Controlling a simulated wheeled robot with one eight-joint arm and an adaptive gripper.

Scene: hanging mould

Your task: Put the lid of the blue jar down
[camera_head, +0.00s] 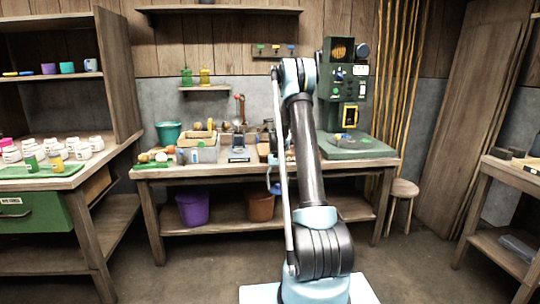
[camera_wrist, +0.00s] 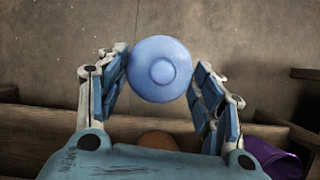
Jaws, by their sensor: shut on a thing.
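A round, light blue lid (camera_wrist: 160,70) with a raised round knob in its middle sits between the two fingers of my gripper (camera_wrist: 161,76) in the wrist view. The fingers are shut on its rim from both sides. In the head view my gripper (camera_head: 273,184) is mostly hidden by my arm, low at the front edge of the middle workbench (camera_head: 220,172). I cannot make out the blue jar in either view.
The bench carries a wooden-edged box (camera_head: 198,152), a green machine (camera_head: 350,138) and clutter. Purple (camera_head: 193,209) and brown (camera_head: 260,206) buckets stand on its lower shelf. White jars (camera_head: 83,151) stand on the left table. A stool (camera_head: 402,190) is at right. Open floor lies in front.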

